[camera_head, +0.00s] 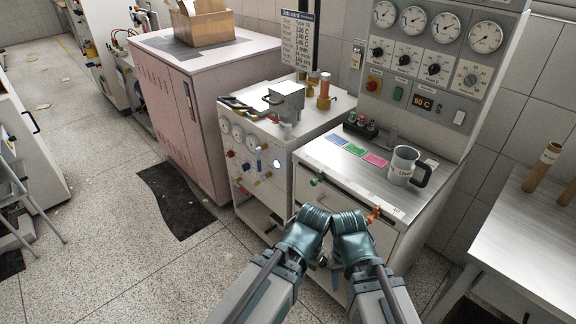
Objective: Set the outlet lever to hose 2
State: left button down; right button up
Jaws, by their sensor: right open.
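I cannot tell which handle is the outlet lever, and no hose 2 label is readable. A white machine front has several small coloured valve handles, including a red one (230,154) and an orange one (267,174), below round gauges (237,133). The metal-topped cabinet to its right has a green handle (317,180) at its left front edge and an orange-red handle (374,214) at its right front. My two arms come in from the bottom and meet before this cabinet. My right gripper (336,262) is open, small and partly hidden between the arms. My left gripper cannot be made out.
A grey mug (404,165) and coloured cards (355,149) lie on the metal top (340,165). A gauge panel (432,50) stands behind. A pink cabinet (185,110) is left, a bench (520,240) right. The floor at left is mostly clear around a dark mat (175,200).

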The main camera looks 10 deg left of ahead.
aim_at(259, 182)
jog(key=i+j+z, duration=0.2)
jog(key=j, duration=0.2)
jog(key=i+j+z, duration=0.2)
jog(key=j, duration=0.25)
jog(key=i+j+z, duration=0.2)
jog(key=j, duration=0.25)
jog(key=j+z, duration=0.25)
jog(key=j, duration=0.25)
jog(key=i+j+z, duration=0.2)
jog(key=j, duration=0.3)
jog(key=k, duration=0.1)
